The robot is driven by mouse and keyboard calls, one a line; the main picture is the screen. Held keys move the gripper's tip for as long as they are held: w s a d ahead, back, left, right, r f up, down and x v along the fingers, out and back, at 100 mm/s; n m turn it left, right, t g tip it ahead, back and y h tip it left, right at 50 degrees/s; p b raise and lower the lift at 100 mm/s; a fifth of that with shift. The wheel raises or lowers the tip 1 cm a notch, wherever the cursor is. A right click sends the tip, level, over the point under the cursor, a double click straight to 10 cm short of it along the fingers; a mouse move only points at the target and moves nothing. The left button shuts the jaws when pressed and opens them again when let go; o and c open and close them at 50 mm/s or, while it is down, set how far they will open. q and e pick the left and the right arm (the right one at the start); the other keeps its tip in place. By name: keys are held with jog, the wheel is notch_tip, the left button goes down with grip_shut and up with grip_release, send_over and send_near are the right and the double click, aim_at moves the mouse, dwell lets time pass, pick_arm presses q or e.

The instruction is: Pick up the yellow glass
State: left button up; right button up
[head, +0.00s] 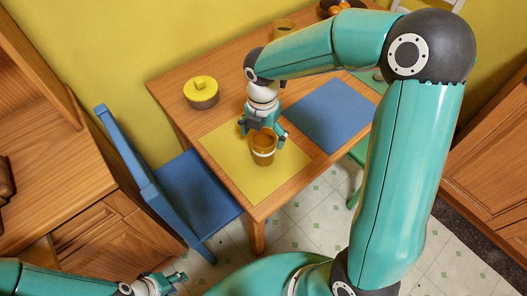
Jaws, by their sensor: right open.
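The yellow glass (263,157), amber with a pale band, stands upright on the yellow placemat (224,150) on the wooden table. My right gripper (263,135) reaches down over it from behind, with its fingers spread. One finger shows at the left of the glass and one at the right, near its rim. I cannot tell whether they touch it. My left gripper (176,277) is low at the bottom left, away from the table. Its fingers are too small to tell open from shut.
A yellow-lidded grey pot (201,93) stands left of the placemat. A blue placemat (331,116) lies to the right. A yellowish mug (284,28) and a bowl of fruit (338,8) are at the back. A blue chair (196,190) stands at the table's left side.

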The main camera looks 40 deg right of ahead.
jog(key=shift+d+f, duration=0.15)
jog(key=shift+f, duration=3.05)
jog(key=c, duration=1.3)
